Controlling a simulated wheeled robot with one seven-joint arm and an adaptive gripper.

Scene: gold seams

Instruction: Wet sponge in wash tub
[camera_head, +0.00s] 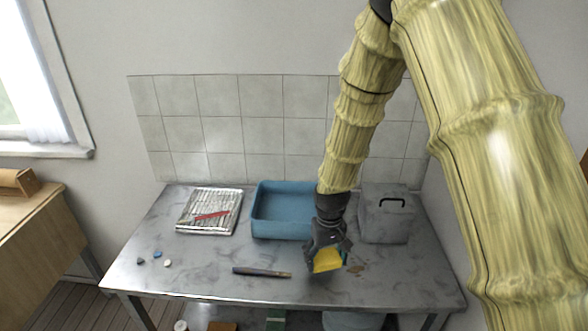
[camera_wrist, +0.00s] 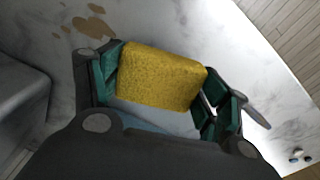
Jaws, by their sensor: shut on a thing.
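The yellow sponge (camera_head: 327,260) is held between the fingers of my gripper (camera_head: 328,256), to the right and in front of the wash tub. In the wrist view the sponge (camera_wrist: 162,76) fills the space between the green fingertips of my gripper (camera_wrist: 165,82). The blue wash tub (camera_head: 262,226) stands on the metal table near the tiled wall. My arm hides its right end, and its floor shows only in part. I cannot tell how high the sponge is above the table.
A grey box with a black handle (camera_head: 384,221) stands right of the tub. A ridged tray (camera_head: 190,222) with a red tool lies to its left. A dark stick (camera_head: 262,272) lies in front, and small pebbles (camera_head: 157,254) lie at left. Brown stains (camera_wrist: 92,26) mark the metal table (camera_head: 200,268).

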